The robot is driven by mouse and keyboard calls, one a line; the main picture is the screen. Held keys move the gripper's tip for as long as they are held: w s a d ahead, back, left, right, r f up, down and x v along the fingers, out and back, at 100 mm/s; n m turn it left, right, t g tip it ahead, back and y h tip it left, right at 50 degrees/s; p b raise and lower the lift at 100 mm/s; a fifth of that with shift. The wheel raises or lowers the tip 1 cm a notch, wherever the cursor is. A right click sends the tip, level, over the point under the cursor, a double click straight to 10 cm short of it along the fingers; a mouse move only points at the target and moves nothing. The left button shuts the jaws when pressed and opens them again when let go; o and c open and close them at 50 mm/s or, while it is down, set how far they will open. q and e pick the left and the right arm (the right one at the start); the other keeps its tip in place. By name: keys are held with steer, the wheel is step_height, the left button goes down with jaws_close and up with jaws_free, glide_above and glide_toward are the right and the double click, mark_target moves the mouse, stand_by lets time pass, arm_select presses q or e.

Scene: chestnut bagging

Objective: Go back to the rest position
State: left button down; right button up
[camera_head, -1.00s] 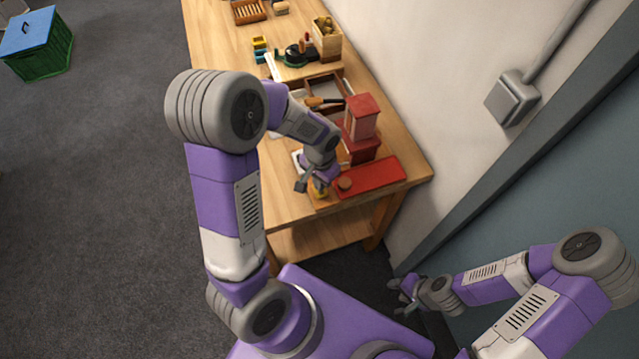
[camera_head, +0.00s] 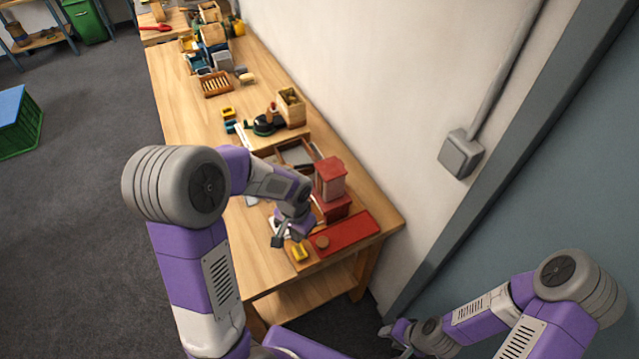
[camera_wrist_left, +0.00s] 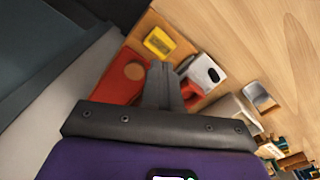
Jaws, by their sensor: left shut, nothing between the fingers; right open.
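My left gripper (camera_head: 280,240) is shut and empty. It hangs over the near end of the wooden workbench (camera_head: 262,268), beside a small yellow block (camera_head: 299,253) and a red board (camera_head: 350,232). In the left wrist view its closed fingers (camera_wrist_left: 163,88) point between the yellow block (camera_wrist_left: 159,42) and a white item (camera_wrist_left: 205,72). My right gripper (camera_head: 396,335) is low at the bottom right, off the bench near the wall, and is open and empty. It is small in the picture.
A red box-like stand (camera_head: 331,180) rises close to my left forearm. A wooden tray (camera_head: 296,153), a wooden box (camera_head: 291,107) and a slatted tray (camera_head: 216,84) stand further back. The wall carries a grey box (camera_head: 461,153). A green crate (camera_head: 18,125) stands on the open floor at left.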

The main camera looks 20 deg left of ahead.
arm_select(q)
steer(key=s+d+f+n+h+b, duration=0.1)
steer(key=s+d+f+b, duration=0.1)
steer(key=f, duration=0.6)
steer(key=s+d+f+n+h+b, duration=0.1)
steer(key=s+d+f+n+b, duration=0.1)
steer(key=s+d+f, duration=0.3)
steer(key=s+d+f+n+h+b, duration=0.1)
steer(key=s+d+f+h+b, duration=0.1)
steer(key=d+f, duration=0.4)
step_height(320, 180, down, 6)
steer(key=shift+s+r+n+t, duration=0.1)
steer(key=shift+s+n+t, duration=0.2)
steer(key=shift+s, duration=0.6)
